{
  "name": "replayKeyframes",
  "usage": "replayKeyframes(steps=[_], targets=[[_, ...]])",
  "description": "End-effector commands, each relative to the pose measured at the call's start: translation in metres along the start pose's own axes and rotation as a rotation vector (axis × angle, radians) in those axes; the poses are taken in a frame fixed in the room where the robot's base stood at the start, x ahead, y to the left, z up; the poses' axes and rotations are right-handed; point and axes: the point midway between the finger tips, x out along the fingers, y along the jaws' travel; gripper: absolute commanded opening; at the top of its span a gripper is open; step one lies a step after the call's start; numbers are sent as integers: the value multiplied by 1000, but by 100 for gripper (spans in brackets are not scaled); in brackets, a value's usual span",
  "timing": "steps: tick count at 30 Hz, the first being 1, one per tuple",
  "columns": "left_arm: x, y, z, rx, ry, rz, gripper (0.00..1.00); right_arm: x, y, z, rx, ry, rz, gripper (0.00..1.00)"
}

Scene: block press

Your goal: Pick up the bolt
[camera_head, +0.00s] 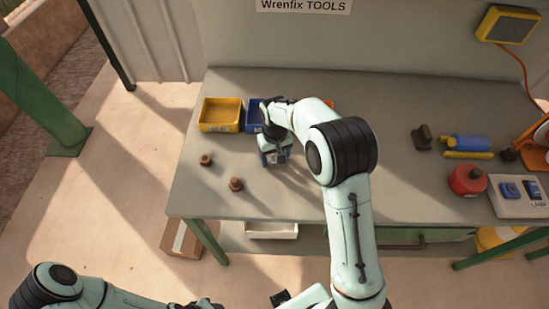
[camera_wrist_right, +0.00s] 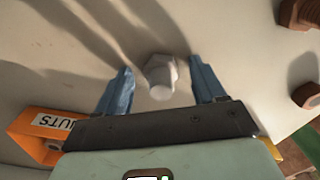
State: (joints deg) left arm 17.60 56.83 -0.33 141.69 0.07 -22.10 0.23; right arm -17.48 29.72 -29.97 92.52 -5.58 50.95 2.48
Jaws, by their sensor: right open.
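The bolt (camera_wrist_right: 160,72), pale grey with a hex head, stands on the bench in the right wrist view. My right gripper (camera_wrist_right: 160,66) is open, its two blue fingers on either side of the bolt with gaps at both sides. In the head view my right gripper (camera_head: 274,157) points down over the bench in front of the blue bin, and it hides the bolt there. My left arm shows at the lower left, but I do not see its gripper.
Two rusty brown pieces (camera_head: 205,160) (camera_head: 236,184) lie left of the gripper. A yellow bin (camera_head: 221,115), a blue bin (camera_head: 254,118) and an orange bin labelled NUTS (camera_wrist_right: 35,128) stand behind. Middle-right bench is clear.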

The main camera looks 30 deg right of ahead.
Motion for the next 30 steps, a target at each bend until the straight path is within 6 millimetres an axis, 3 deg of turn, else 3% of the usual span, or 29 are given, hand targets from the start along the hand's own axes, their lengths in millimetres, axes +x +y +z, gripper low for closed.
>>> replayKeyframes(steps=[3, 4, 9, 20, 26, 30], targets=[[0, 0, 0, 0, 0, 0, 43, 0, 0, 0, 0, 0, 0, 69], [0, 0, 0, 0, 0, 0, 43, 0, 0, 0, 0, 0, 0, 63], [0, 0, 0, 0, 0, 0, 43, -1, 0, 0, 0, 0, 0, 8], [-1, 0, 0, 0, 1, 0, 43, -7, 0, -1, -1, 3, -1, 8], [-6, 3, -3, 2, 4, 1, 43, -43, -1, -2, -2, 8, -3, 8], [-11, 6, -7, 3, 9, 3, 43, -85, -1, -2, -3, 10, -4, 8]])
